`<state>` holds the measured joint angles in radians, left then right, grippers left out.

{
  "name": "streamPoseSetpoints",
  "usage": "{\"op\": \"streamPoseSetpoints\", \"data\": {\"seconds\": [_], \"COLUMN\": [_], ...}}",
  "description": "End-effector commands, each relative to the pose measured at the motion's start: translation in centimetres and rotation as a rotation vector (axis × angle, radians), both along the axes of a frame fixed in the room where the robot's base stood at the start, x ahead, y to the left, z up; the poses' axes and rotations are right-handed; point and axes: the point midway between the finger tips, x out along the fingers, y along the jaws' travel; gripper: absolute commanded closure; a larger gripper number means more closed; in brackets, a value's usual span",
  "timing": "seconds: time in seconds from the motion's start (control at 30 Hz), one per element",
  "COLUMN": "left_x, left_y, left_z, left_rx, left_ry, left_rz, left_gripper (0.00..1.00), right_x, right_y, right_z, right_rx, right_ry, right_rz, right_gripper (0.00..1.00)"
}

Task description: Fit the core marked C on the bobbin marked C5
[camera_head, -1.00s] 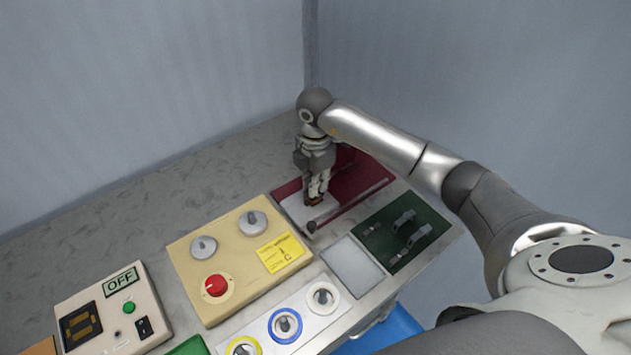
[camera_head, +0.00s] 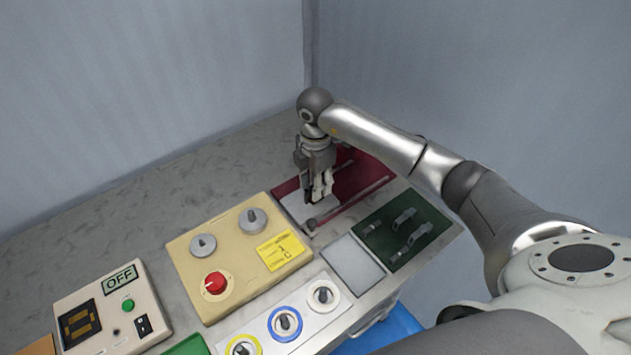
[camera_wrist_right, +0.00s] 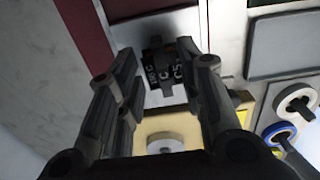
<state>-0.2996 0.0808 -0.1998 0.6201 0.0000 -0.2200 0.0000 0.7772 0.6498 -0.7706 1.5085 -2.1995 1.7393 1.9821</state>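In the right wrist view, a small dark block bears white lettering. The part marked C5 (camera_wrist_right: 178,72) is the bobbin, and the core, marked C (camera_wrist_right: 164,76), sits against it. I cannot tell how deeply they are joined. A small reddish spot shows at their top. They stand on the white plate beside the dark red tray. My right gripper (camera_head: 317,198) is above the white plate, with its fingers apart on either side of the block and a visible gap to each. In the head view the fingers mostly hide the block. My left gripper is not in view.
The dark red tray (camera_head: 362,181) holds a thin rod. A control box (camera_head: 85,291) reads OFF.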

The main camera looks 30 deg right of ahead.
Motion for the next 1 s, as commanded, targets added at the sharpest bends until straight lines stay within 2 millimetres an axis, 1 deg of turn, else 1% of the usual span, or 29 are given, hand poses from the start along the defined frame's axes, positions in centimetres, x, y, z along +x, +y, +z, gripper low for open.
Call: {"op": "streamPoseSetpoints", "data": {"seconds": [0.07,0.17,0.27,0.5,0.6,0.7,0.83,1.0], "left_x": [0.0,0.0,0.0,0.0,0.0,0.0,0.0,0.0], "left_y": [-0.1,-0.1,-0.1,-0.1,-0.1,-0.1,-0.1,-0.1], "left_z": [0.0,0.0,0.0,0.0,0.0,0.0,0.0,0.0], "left_rx": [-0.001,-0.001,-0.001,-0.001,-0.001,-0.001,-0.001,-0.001], "left_ry": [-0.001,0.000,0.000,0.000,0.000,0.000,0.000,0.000], "left_rz": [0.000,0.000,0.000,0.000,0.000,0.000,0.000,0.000], "left_gripper": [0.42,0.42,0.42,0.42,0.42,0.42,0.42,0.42], "right_x": [0.0,0.1,0.1,0.1,0.1,0.1,0.0,0.0], "right_y": [0.0,0.0,0.0,0.0,0.0,0.0,0.0,0.0], "right_z": [0.0,0.8,2.4,7.6,9.4,10.8,11.8,12.0], "right_rx": [-0.001,0.000,0.000,0.000,0.001,0.000,0.000,0.000], "right_ry": [0.001,-0.002,-0.004,-0.005,-0.004,-0.003,-0.001,0.000], "right_rz": [0.000,0.000,0.001,0.001,0.000,0.000,0.000,0.000], "right_gripper": [0.66,0.66,0.66,0.66,0.66,0.66,0.66,0.66]}}
